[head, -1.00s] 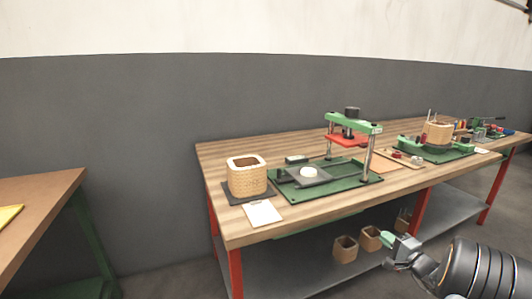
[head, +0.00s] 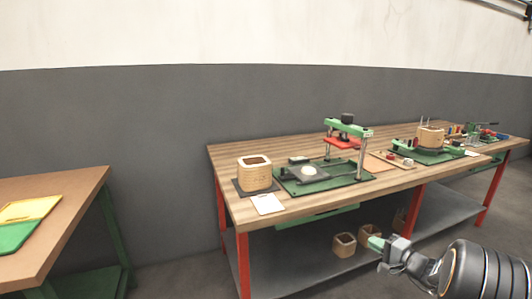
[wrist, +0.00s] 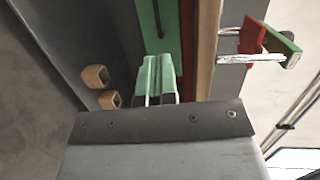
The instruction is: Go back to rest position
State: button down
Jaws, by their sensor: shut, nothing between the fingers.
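My gripper (head: 376,243) is at the lower right of the head view, in front of the workbench and below the level of its top. Its green fingers are together and empty. In the wrist view my gripper (wrist: 160,66) points toward the bench's edge, with the fingers side by side and nothing between them. The wooden workbench (head: 226,158) with red legs stands behind it. My gripper appears apart from the bench.
On the bench stand a square wooden coil (head: 254,172), a green press (head: 348,128) and a second coil on a green fixture (head: 430,137). Square coils (head: 344,244) lie on the lower shelf. A brown table (head: 60,182) with a yellow and green mat (head: 28,210) is at left.

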jog(key=s+a+r+n+g+p, duration=0.45)
jog(key=s+a+r+p, duration=0.2)
jog(key=a+r, duration=0.25)
jog(key=s+a+r+n+g+p, duration=0.3)
jog(key=s+a+r+g+p, duration=0.3)
jog(key=a+r+p, duration=0.25)
jog(key=s+r+n+h+p, duration=0.4)
jog(key=s+r+h+p, duration=0.4)
jog(key=s+r+p, duration=0.2)
jog(key=shift+s+a+r+h, duration=0.2)
jog(key=shift+s+r+h, duration=0.15)
jog(key=shift+s, duration=0.45)
